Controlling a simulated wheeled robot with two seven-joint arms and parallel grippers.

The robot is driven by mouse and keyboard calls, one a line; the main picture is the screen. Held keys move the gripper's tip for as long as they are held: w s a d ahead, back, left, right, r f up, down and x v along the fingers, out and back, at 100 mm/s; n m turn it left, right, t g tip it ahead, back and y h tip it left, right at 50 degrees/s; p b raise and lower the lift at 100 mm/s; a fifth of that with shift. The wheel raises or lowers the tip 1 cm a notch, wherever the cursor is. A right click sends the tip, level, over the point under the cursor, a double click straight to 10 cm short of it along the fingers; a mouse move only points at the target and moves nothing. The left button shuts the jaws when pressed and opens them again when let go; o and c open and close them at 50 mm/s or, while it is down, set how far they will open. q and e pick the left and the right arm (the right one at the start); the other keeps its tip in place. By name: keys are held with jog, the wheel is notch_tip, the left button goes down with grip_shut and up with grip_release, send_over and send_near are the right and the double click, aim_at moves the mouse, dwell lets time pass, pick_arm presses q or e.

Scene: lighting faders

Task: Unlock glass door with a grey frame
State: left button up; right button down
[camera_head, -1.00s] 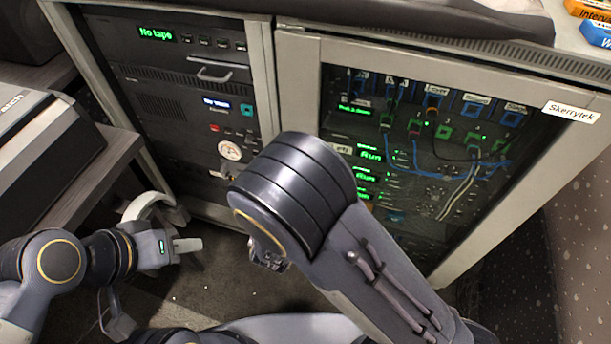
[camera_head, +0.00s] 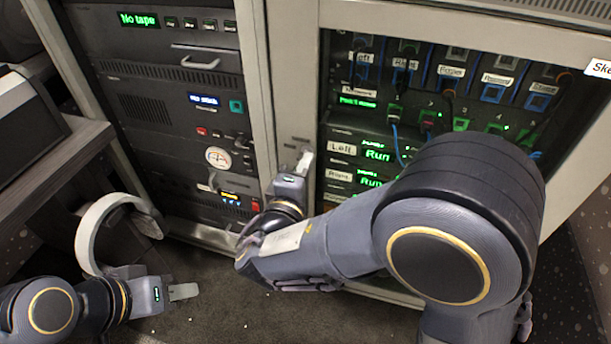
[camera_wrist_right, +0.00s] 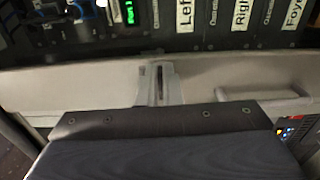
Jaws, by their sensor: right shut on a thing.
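The glass door (camera_head: 440,85) has a light grey frame (camera_head: 303,60) and stands upright in front of a rack of lit units in the head view. My right gripper (camera_head: 304,163) is at the left upright of that frame. In the wrist view my right gripper's fingertips (camera_wrist_right: 157,82) are close together against the grey frame (camera_wrist_right: 75,90), shut on a small part there. The fingers hide what that part is. A grey bar handle (camera_wrist_right: 265,107) stands on the frame beside them. My left gripper (camera_head: 184,292) is low over the floor, away from the door, its fingers not clearly separable.
A second rack (camera_head: 165,110) with a gauge and a "No tape" display stands left of the door. A desk (camera_head: 60,165) is at the far left. Dark carpet (camera_head: 240,310) lies open below. My right forearm covers the door's lower part.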

dwell(0.3)
jog(key=c, duration=1.6)
grip_release()
jog(key=shift+s, duration=0.1)
jog(key=p+v, duration=0.1)
jog(key=v, duration=0.6)
jog(key=shift+s, duration=0.3)
